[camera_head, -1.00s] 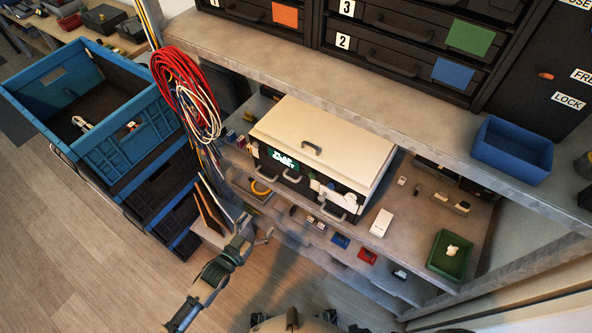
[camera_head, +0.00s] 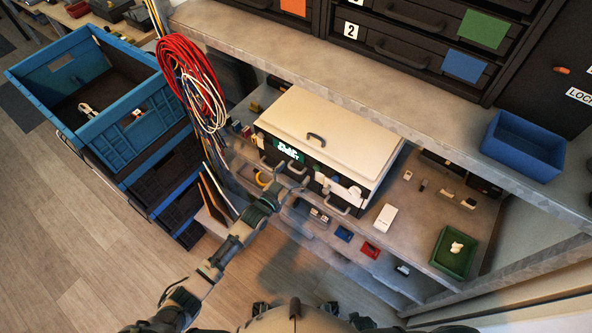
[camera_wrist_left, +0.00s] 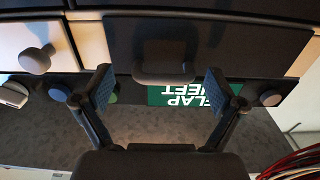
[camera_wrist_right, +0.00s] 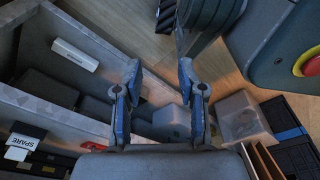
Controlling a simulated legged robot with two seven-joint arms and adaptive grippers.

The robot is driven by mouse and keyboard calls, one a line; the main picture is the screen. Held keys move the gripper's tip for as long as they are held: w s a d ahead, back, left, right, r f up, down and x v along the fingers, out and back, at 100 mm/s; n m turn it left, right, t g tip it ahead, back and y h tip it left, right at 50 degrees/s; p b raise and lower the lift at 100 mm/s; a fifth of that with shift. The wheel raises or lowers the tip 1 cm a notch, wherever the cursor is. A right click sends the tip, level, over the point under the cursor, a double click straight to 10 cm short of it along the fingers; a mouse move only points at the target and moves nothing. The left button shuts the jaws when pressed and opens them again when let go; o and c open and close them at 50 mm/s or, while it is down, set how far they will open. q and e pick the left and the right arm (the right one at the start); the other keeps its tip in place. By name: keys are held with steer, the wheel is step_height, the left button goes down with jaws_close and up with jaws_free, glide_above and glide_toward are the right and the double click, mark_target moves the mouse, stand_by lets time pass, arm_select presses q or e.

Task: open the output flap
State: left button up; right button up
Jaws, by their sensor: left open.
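A white-lidded machine (camera_head: 330,130) stands on the shelf below the worktop. Its dark front has a green sign (camera_head: 291,151), which reads "FLAP LEFT" upside down in the left wrist view (camera_wrist_left: 184,97), and several grey handles. In that view a grey handle (camera_wrist_left: 165,68) on a black panel (camera_wrist_left: 215,45) lies between the fingertips of my left gripper (camera_wrist_left: 158,88). The fingers are spread with gaps on both sides; contact cannot be told. The panel looks shut. In the head view my left gripper (camera_head: 283,187) is at the machine's front. My right gripper (camera_wrist_right: 158,78) is open and empty, away from the machine.
Red and white cable coils (camera_head: 190,80) hang left of the machine, near blue crates (camera_head: 120,125). A white box (camera_head: 384,219) and a green tray (camera_head: 454,253) lie to the right. The worktop overhangs behind.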

arm_select(q)
steer(key=shift+w+d, duration=0.15)
steer(key=shift+w, duration=0.3)
steer(key=shift+a, duration=0.2)
arm_select(e)
steer(key=shift+s+a+r, duration=0.15)
steer(key=shift+a+r, duration=0.05)
steer(key=shift+a, duration=0.05)
steer(key=shift+a, duration=0.1)
arm_select(q)
steer(key=shift+d, duration=0.1)
steer(key=c, duration=1.1)
arm_select(e)
steer(key=shift+f, duration=0.1)
